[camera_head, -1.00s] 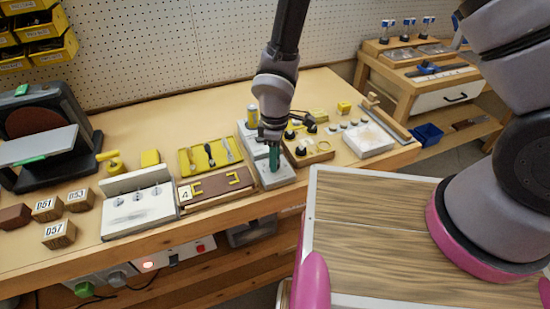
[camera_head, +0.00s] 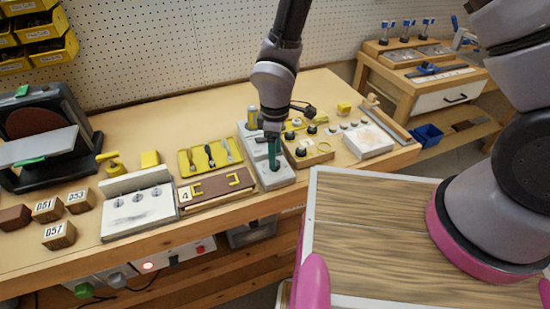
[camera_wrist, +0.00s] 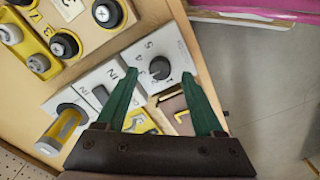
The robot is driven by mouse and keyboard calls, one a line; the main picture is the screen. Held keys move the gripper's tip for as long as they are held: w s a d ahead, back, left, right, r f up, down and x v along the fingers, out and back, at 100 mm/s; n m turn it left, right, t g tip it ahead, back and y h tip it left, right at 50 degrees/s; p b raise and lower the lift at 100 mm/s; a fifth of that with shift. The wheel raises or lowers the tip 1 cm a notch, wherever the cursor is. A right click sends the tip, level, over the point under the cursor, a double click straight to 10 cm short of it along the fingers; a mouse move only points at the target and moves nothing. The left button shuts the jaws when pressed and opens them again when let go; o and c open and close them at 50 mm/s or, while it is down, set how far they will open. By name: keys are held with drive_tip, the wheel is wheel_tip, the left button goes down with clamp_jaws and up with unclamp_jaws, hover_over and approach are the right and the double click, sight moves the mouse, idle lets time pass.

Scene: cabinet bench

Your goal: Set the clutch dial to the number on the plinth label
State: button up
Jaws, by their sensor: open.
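The clutch dial (camera_wrist: 160,68) is a dark round knob on a light grey block (camera_wrist: 176,42) with black digits around it. In the wrist view it sits between the tips of my gripper (camera_wrist: 160,72), whose green fingers are apart with a gap to the knob. In the head view my gripper (camera_head: 274,158) points down over the front end of the grey block (camera_head: 281,179) and partly hides the dial. A white label reading 4 (camera_head: 185,194) stands at the left of a brown board (camera_head: 215,188). Another white label (camera_wrist: 68,8) is cut off in the wrist view.
A yellow-topped cylinder (camera_head: 252,116) stands at the block's far end. A wooden tray of black knobs (camera_head: 310,155) lies close on the right. Yellow brackets (camera_head: 234,179) lie on the board to the left. A white three-hole block (camera_head: 138,205) and numbered wooden cubes (camera_head: 59,235) are farther left.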

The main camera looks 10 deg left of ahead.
wheel_tip(320, 180, up, 8)
drive_tip(key=shift+r, duration=0.1)
idle(0.4)
drive_tip(key=w+d+r+m+t, duration=0.1)
drive_tip(key=w+d+r+m, duration=0.25)
drive_tip(key=d+r, duration=0.3)
drive_tip(key=w+d+r+m+t+y, duration=0.1)
drive_tip(key=w+d+r+m, duration=0.25)
drive_tip(key=d+r, duration=0.35)
drive_tip(key=w+d+r+m+t, duration=0.1)
drive_tip(key=w+d+r+m, duration=0.3)
drive_tip(key=r, duration=0.4)
drive_tip(key=s+d+r+m+t, duration=0.2)
drive_tip(key=s+d+r+m, duration=0.3)
drive_tip(key=d, duration=0.3)
drive_tip(key=s+d+r+m+t+y, duration=0.1)
drive_tip(key=s+d+r+m+t, duration=0.1)
drive_tip(key=s+d+r+m, duration=0.3)
drive_tip(key=d+r, duration=0.3)
drive_tip(key=shift+d+r+m, duration=0.2)
drive_tip(key=shift+m, duration=0.2)
